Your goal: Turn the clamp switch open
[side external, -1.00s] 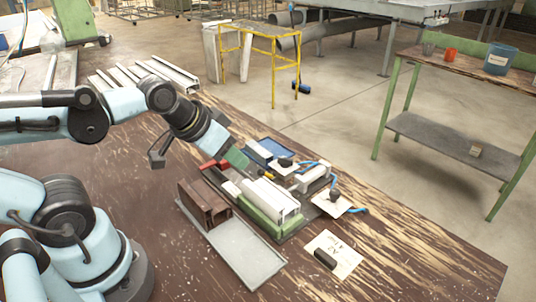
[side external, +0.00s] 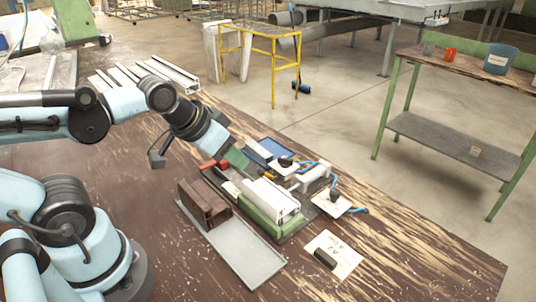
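My gripper (side external: 237,160) points down at the far left end of the clamp fixture, its fingertips too small and hidden to read. A white profile (side external: 270,200) lies in the fixture on a green base (side external: 262,222). A red part (side external: 211,165) sits just left of my gripper. No part is clearly marked as the clamp switch. Small black pieces lie on pale cards: one by the blue tray (side external: 286,162), one at the right of the fixture (side external: 335,196), and one on the front card (side external: 325,258). I cannot tell which one is the switch.

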